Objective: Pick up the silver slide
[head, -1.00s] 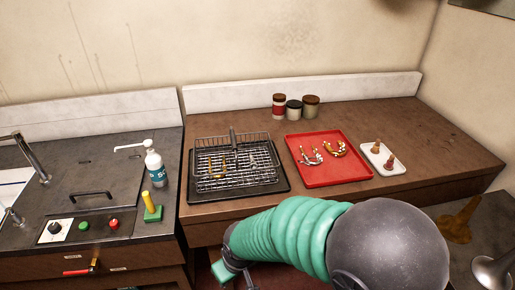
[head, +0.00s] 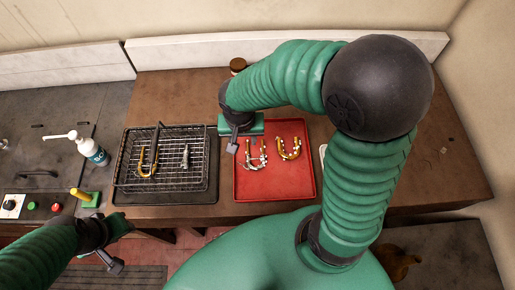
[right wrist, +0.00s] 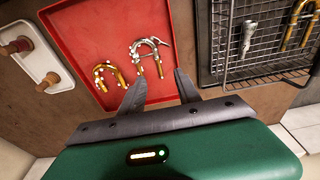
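The silver slide, a U-shaped silver piece with brass parts (head: 264,160), lies in the red tray (head: 275,191). It also shows in the right wrist view (right wrist: 139,47), just beyond my fingertips. A brass U-shaped piece (head: 288,149) lies beside it. My right gripper (head: 233,147) hangs over the tray's left edge, above and left of the silver slide. In the right wrist view its two fingers (right wrist: 158,85) are spread and empty. My left gripper (head: 113,264) is low at the left, away from the tray; its fingers are too unclear to read.
A wire basket (head: 205,141) on a dark tray holds a brass U-shaped piece (head: 148,162) and a slim silver piece (head: 185,156). A white dish (right wrist: 58,78) with brown objects stands beside the red tray. A pump bottle (head: 94,153) is at the left.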

